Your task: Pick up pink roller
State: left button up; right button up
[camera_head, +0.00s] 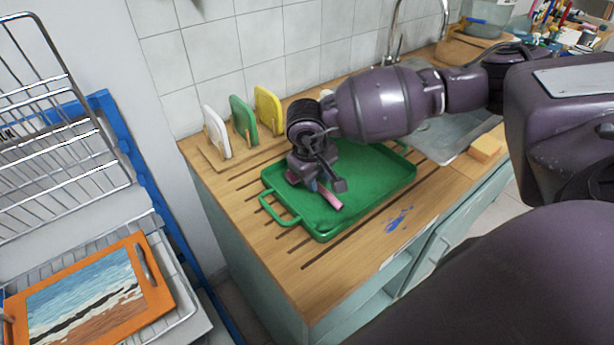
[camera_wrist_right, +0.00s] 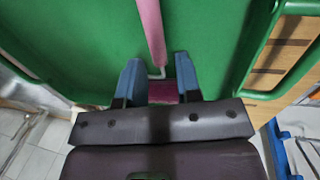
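The pink roller lies in the green tray (camera_head: 375,178), its pink handle (camera_head: 329,197) pointing toward the tray's front in the head view. In the right wrist view its handle (camera_wrist_right: 151,30) runs up the picture, joined by a bent metal wire to the magenta roller head (camera_wrist_right: 163,91). My right gripper (camera_head: 328,184) is low over the left part of the tray. In its wrist view the two blue-grey fingers (camera_wrist_right: 158,62) stand apart, with the roller head between them. A firm hold does not show. My left gripper is not in view.
The tray rests on a wooden counter (camera_head: 310,285). White, green (camera_head: 243,118) and yellow (camera_head: 268,108) boards stand in a rack behind it. A sponge (camera_head: 486,149) lies by the sink at right. A wire rack with an orange-framed picture (camera_head: 90,295) stands left.

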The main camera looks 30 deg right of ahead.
aim_at(320, 186)
jog(key=f, duration=0.2)
jog(key=shift+d+f, duration=0.35)
grip_shut()
jog(key=shift+r, duration=0.1)
